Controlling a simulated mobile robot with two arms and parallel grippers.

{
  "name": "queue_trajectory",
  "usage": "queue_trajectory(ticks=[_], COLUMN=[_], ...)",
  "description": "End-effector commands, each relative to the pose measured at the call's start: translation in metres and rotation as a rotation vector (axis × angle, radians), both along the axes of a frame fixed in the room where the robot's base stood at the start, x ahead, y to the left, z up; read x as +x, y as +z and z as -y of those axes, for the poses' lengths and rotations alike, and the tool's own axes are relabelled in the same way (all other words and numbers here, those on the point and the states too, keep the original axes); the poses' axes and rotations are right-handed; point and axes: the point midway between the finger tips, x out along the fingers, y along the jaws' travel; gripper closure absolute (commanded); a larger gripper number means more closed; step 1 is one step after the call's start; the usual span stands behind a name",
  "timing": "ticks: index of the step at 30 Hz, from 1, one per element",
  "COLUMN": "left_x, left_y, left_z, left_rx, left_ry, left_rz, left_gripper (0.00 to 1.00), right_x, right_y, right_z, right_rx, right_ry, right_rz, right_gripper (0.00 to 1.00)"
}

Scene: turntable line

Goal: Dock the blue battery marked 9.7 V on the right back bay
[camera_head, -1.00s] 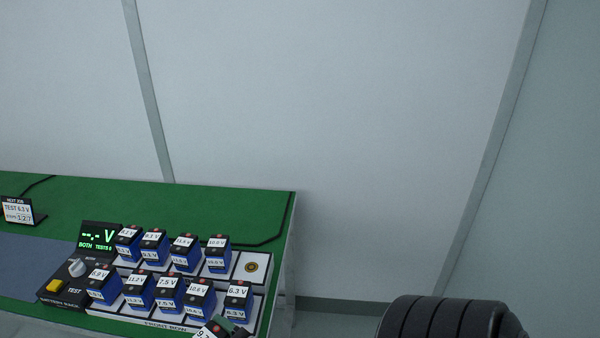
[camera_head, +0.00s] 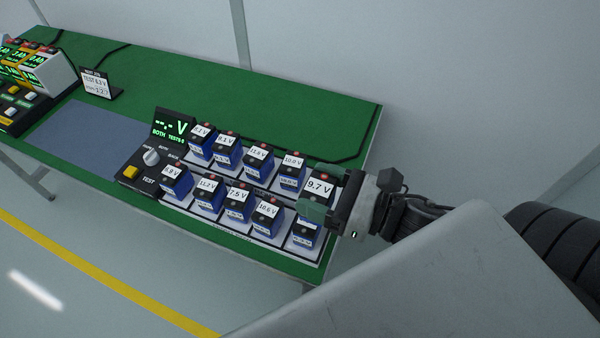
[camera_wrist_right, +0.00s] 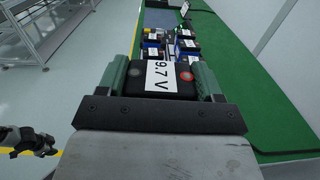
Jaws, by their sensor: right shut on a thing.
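My right gripper (camera_head: 323,196) is shut on the blue battery marked 9.7 V (camera_head: 319,187), its label facing the head camera. In the right wrist view the battery (camera_wrist_right: 158,78) sits between the green fingers (camera_wrist_right: 157,82), showing its black top and a red dot. In the head view it covers the right end of the back row, where the right back bay lies. The bay is hidden, and I cannot tell whether the battery touches it. A dark part of what looks like my left arm (camera_wrist_right: 28,141) shows in the right wrist view; its jaws are unclear.
Several batteries fill the back row, the nearest marked 10.0 V (camera_head: 292,170). The front row holds several more, with one (camera_head: 304,232) right below the held battery. A tester (camera_head: 150,160) stands at the rows' left end. The green table (camera_head: 290,105) is clear behind.

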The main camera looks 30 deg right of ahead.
Motion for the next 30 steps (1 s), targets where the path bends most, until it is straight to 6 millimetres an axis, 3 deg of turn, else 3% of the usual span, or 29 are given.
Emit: queue_trajectory(ticks=[5,14,22,30], left_x=[-0.01,-0.024,-0.015,-0.012], left_y=[-0.016,-0.08,-0.081,-0.082], left_z=[-0.004,0.024,0.014,0.011], left_rx=[0.006,-0.029,-0.017,-0.014], left_ry=[-0.001,-0.005,-0.006,-0.002], left_rz=[-0.014,-0.036,-0.021,-0.016], left_gripper=[0.57,0.57,0.57,0.57], right_x=[0.002,0.03,0.072,0.084], right_y=[-0.006,-0.034,-0.055,-0.073], right_z=[0.003,0.027,0.065,0.075], right_rx=[-0.004,-0.005,-0.002,0.001], right_ry=[0.045,0.045,0.04,0.041], right_rz=[0.003,0.005,0.003,0.001], right_gripper=[0.73,0.73,0.73,0.73])
